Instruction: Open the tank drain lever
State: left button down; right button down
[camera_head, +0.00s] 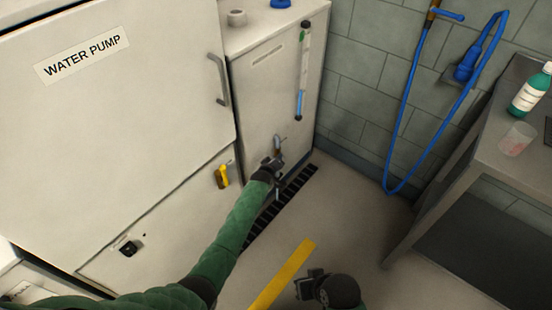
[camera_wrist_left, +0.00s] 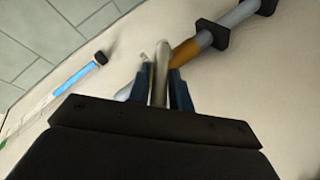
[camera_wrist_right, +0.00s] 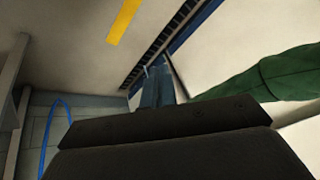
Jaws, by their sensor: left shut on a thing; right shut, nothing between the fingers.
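The tank (camera_head: 262,88) is a pale cabinet with a blue-filled sight tube (camera_head: 301,85) on its front. Low on that front is a small grey drain fitting (camera_head: 277,143). My left gripper (camera_head: 273,166) is at this fitting, its fingers closed. In the left wrist view my left gripper (camera_wrist_left: 158,88) is shut on a silver metal lever (camera_wrist_left: 161,65), beside a brass-coloured valve part (camera_wrist_left: 186,53) on a grey pipe (camera_wrist_left: 236,17). My fingers hide part of the lever. My right gripper (camera_head: 312,280) is shut and empty, low over the floor; its fingers show in the right wrist view (camera_wrist_right: 156,80).
The water pump cabinet (camera_head: 120,110) stands left of the tank, with a yellow handle (camera_head: 222,176) low down. A dark floor grate (camera_head: 290,198) runs below. A blue hose (camera_head: 404,110) hangs on the wall. A grey table (camera_head: 480,160) with a bottle (camera_head: 530,92) stands at right.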

jog(key=shift+s+r, duration=0.1)
jog(key=shift+r, duration=0.2)
